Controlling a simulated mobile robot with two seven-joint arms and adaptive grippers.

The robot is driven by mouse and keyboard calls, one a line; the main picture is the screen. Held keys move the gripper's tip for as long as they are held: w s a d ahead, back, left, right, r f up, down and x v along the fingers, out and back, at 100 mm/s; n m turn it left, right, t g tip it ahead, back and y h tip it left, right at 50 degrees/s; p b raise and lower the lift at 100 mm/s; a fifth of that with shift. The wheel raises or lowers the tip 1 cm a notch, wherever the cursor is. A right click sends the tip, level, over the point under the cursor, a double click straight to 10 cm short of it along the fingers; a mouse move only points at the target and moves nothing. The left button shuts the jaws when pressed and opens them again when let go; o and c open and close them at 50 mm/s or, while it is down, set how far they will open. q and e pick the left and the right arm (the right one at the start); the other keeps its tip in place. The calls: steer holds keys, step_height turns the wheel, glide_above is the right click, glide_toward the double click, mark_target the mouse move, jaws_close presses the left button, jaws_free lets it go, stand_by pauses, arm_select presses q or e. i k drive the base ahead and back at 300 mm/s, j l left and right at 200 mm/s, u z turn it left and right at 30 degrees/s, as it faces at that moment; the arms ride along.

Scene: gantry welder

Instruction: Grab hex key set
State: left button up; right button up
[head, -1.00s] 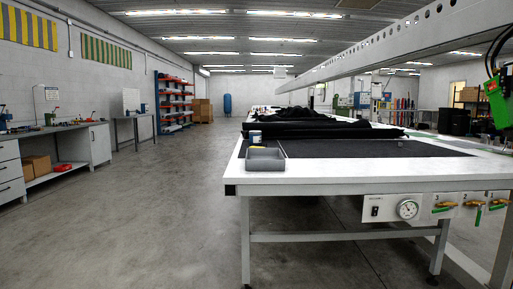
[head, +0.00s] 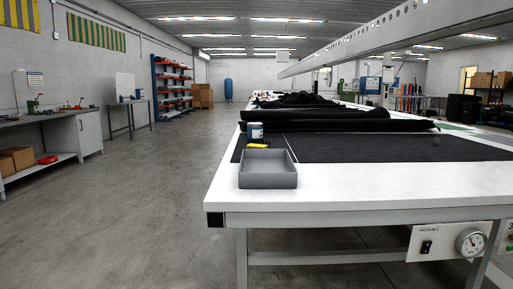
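I cannot make out a hex key set for certain in the head view. A grey open tray (head: 268,181) sits on the near left corner of the long white table (head: 400,190); its inside looks empty. A small yellow item (head: 257,146) lies just behind the tray, too small to identify. A blue and white can (head: 255,131) stands upright behind it. Several small tools (head: 80,107), too small to tell apart, lie on the workbench at the left. Neither of my grippers shows.
Black fabric (head: 340,120) lies rolled and heaped across the white table. A vacuum control panel (head: 449,242) hangs under its front edge. The workbench (head: 62,120) along the left wall holds boxes on its lower shelf. The grey floor (head: 140,210) between them is clear. A beam (head: 400,42) runs overhead.

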mark_target(251, 145)
steer(key=u, duration=0.25)
steer(key=i+j+u, duration=0.2)
steer(key=u, duration=0.3)
steer(key=i+u, duration=0.3)
steer(key=u, duration=0.15)
steer(key=i, duration=3.55)
steer(key=i+j+z, duration=0.15)
steer(key=i+z, duration=0.25)
steer(key=i, duration=0.15)
steer(key=i+j+z, duration=0.4)
steer(key=i+z, duration=0.1)
steer(key=z, duration=1.8)
